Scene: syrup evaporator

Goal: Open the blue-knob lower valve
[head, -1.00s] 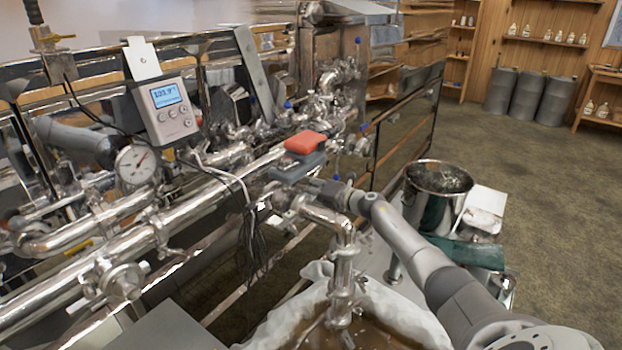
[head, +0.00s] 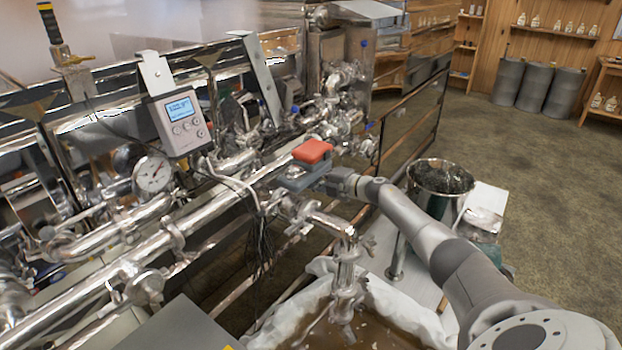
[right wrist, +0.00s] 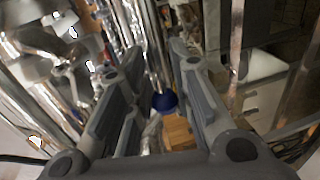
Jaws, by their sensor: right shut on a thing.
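In the right wrist view a dark blue knob (right wrist: 164,102) shows between the fingers of my right gripper (right wrist: 150,75). The fingers are spaced apart, with the knob's round top in the gap, and the gripper is shut on it. In the head view my right gripper (head: 294,180) is at the steel piping, its arm coming in from the lower right. The knob it holds is hidden there. Other blue knobs show on the piping, one behind the gripper (head: 295,109) and one to its right (head: 367,125). My left gripper is in neither view.
A red-orange block (head: 312,150) shows just above the right gripper. A display box (head: 180,122) and a round gauge (head: 152,174) are at the left. A lined tub of brown liquid (head: 385,325) is below; a steel pot (head: 440,180) stands right of the arm.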

